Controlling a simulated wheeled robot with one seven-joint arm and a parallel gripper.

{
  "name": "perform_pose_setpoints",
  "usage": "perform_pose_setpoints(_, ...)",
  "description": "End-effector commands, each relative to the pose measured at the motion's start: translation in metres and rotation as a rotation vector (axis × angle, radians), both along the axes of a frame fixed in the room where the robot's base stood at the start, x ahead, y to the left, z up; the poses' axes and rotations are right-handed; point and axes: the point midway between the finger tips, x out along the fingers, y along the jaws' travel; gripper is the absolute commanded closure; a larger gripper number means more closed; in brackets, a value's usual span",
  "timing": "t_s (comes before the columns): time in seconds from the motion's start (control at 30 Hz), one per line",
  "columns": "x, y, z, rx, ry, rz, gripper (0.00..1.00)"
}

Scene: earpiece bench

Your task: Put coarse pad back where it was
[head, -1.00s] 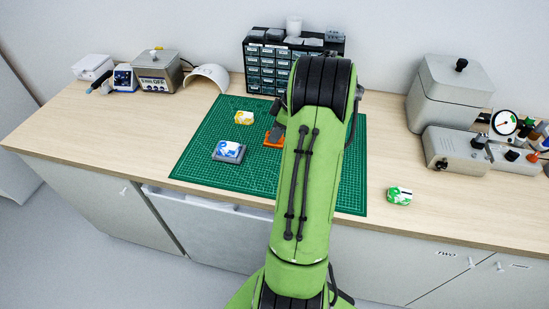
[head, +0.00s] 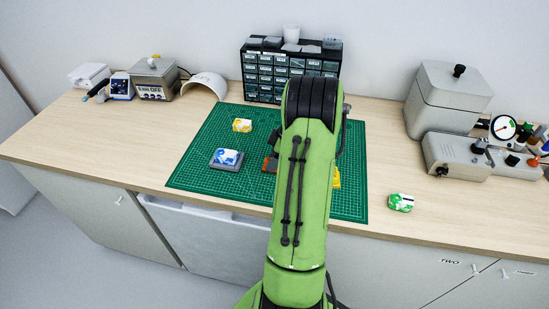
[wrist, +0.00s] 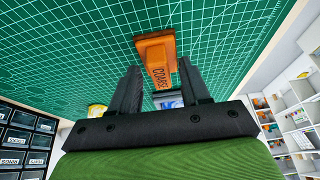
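The coarse pad is an orange block (wrist: 158,62) marked COARSE, with a wider orange base, and it stands on the green cutting mat (wrist: 70,40). In the head view only an orange edge (head: 269,164) shows left of my arm; the rest is hidden behind it. My gripper (wrist: 160,68) is open in the wrist view, its two dark fingers apart and pointing toward the pad, one on each side of the line to it. I see no clear contact. The gripper is hidden in the head view.
A blue-and-white block (head: 227,157) on a grey base and a yellow-and-white block (head: 242,125) sit left on the mat. A yellow thing (head: 337,178) shows right of my arm. A green-and-white block (head: 401,202) lies right of the mat. A drawer cabinet (head: 265,75) stands behind.

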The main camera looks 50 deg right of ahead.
Motion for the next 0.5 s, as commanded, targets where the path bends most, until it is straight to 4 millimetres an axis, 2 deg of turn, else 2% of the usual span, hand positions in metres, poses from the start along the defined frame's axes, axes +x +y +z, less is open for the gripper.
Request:
perform_pose_setpoints(0.27, 0.000, 0.000, 0.005, -0.001, -0.001, 0.001, 0.54)
perform_pose_setpoints(0.37, -0.005, -0.004, 0.021, -0.006, -0.004, -0.002, 0.54)
perform_pose_setpoints(0.5, -0.019, -0.010, 0.057, -0.008, -0.004, -0.002, 0.54)
